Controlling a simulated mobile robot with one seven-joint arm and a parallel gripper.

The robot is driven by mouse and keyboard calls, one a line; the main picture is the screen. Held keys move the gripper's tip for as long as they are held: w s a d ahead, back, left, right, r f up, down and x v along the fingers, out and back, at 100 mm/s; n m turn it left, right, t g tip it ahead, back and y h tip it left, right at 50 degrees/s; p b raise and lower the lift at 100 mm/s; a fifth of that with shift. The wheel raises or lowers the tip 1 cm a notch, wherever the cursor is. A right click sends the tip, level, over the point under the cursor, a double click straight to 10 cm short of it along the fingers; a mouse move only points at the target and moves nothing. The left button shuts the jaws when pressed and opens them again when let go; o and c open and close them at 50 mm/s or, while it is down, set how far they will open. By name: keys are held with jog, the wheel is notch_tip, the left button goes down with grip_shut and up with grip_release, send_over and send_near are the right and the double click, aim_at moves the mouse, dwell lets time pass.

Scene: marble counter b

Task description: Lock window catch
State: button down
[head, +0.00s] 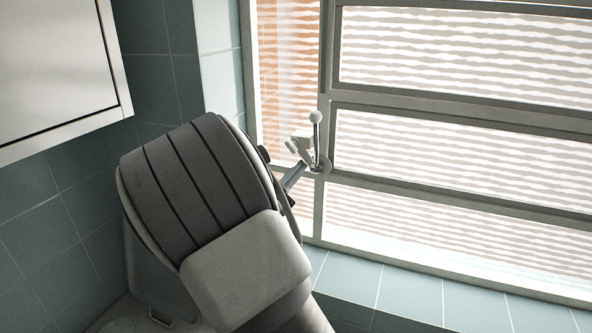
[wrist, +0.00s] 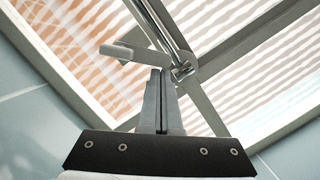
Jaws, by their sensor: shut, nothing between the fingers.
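The window catch has a thin metal lever (head: 317,143) that stands upright with a white ball knob (head: 316,116) on top. Its round pivot (head: 319,164) sits on the window frame. A pale hooked arm (head: 299,146) reaches left from the pivot. In the wrist view the lever (wrist: 166,32) runs up and left from the pivot, and the hooked arm (wrist: 122,52) lies left of it. My gripper (wrist: 161,73) is shut and empty. Its tips are just below the hooked arm and left of the pivot; I cannot tell whether they touch. My wrist partly hides the fingers in the head view.
The window frame (head: 326,200) has several slatted panes (head: 440,150) at right. A tiled sill (head: 410,290) runs below. A white cabinet (head: 55,75) hangs at upper left, and a tiled wall (head: 45,210) is behind my arm.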

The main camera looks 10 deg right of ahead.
aim_at(317, 156)
jog(key=n, duration=0.1)
jog(key=d+n+p, duration=0.1)
jog(key=n, duration=0.1)
jog(key=s+r+n+t+p, duration=0.1)
jog(key=n, duration=0.1)
jog(key=shift+d+y, duration=0.35)
jog(key=shift+y, duration=0.05)
jog(key=shift+d+r, duration=0.1)
jog(key=shift+r, duration=0.05)
jog(key=shift+s+d+r, duration=0.25)
jog(key=shift+r, duration=0.05)
jog(key=shift+s+d+r, duration=0.1)
jog(key=shift+r, duration=0.05)
jog(key=b+v, duration=0.3)
jog(key=v, duration=1.4)
jog(key=shift+s, duration=0.25)
jog(key=shift+d, duration=0.1)
